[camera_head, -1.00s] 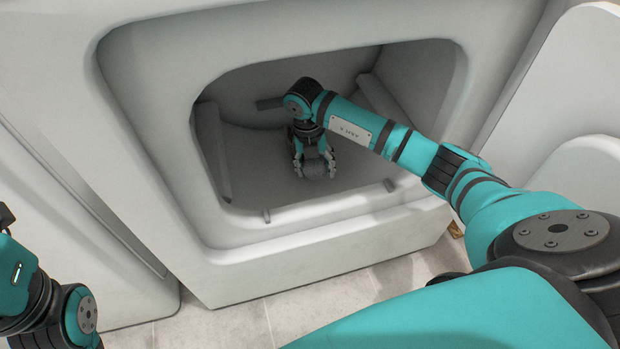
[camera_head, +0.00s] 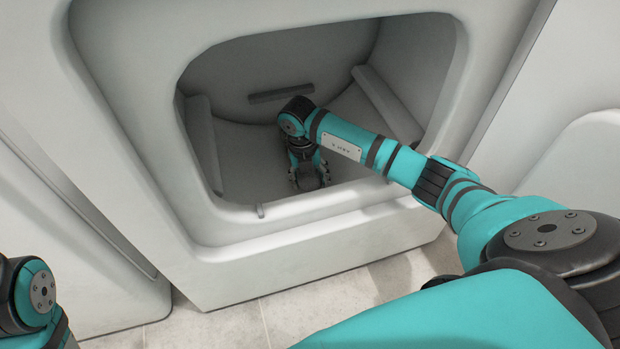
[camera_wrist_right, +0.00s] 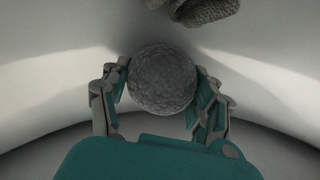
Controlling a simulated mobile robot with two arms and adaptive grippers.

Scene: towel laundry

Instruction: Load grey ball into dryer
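The grey ball (camera_wrist_right: 162,79), round and rough-textured, sits between the two fingers of my right gripper (camera_wrist_right: 160,90) in the right wrist view. The finger pads appear to touch it on both sides. In the head view my right gripper (camera_head: 309,178) points down inside the dryer drum, past the rim of the dryer opening (camera_head: 330,212). The ball is small and dark between the fingers there. Whether it touches the drum floor is hard to tell. Only part of my left arm shows at the lower left; its gripper is out of view.
A grey-beige textured thing (camera_wrist_right: 205,10) lies partly in view at the top of the right wrist view. The drum has raised ribs (camera_head: 203,140) along its walls. A white appliance (camera_head: 575,150) stands at the right. Tiled floor (camera_head: 235,325) shows in front.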

